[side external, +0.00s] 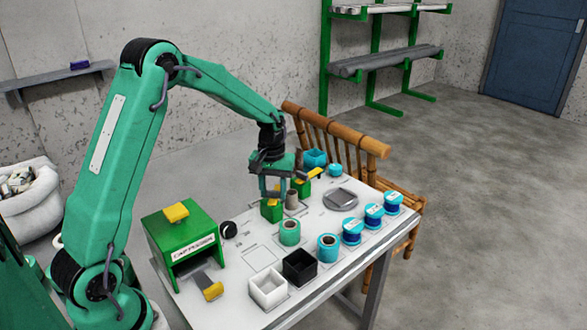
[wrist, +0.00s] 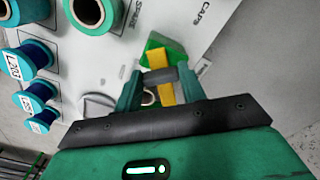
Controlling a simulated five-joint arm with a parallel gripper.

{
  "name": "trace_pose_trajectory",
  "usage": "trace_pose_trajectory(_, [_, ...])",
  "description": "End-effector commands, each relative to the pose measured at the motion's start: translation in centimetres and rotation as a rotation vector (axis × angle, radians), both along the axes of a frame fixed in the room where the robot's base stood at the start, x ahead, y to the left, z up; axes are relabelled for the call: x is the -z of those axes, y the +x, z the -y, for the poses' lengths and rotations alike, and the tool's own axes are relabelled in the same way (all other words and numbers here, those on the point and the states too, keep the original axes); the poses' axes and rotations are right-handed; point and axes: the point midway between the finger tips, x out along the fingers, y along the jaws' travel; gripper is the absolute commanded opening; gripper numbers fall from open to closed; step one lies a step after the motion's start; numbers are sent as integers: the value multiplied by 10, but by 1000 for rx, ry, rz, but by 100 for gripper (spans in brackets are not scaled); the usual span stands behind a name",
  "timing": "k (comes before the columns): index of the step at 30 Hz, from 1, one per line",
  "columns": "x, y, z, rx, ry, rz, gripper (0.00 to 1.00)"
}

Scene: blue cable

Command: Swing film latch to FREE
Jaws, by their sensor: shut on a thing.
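My gripper (side external: 277,192) is low over the back of the white worktable, at a small green block (side external: 271,212). In the wrist view its fingers (wrist: 160,76) close on a short grey crosspiece (wrist: 157,74) that spans the gap. A yellow lever (wrist: 164,92) runs between the fingers along a green block (wrist: 154,43). I take the lever to be the film latch. Its lower end is hidden by my gripper. No FREE mark is readable in either view.
A grey-brown spool (side external: 292,200) stands right beside my gripper. A teal spool (side external: 290,232) and several blue spools (side external: 352,231) line the right side. White (side external: 268,288) and black (side external: 299,266) boxes stand in front. A green housing (side external: 182,240) is at left.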

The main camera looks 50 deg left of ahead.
Motion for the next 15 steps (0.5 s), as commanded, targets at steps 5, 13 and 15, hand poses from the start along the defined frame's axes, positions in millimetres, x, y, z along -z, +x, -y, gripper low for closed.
trace_pose_trajectory(5, [-1, 1, 0, -166, 0, 1, 17])
trace_pose_trajectory(13, [-1, 2, 1, -423, 1, 2, 17])
trace_pose_trajectory(15, [-2, 2, 1, -490, 1, 2, 17])
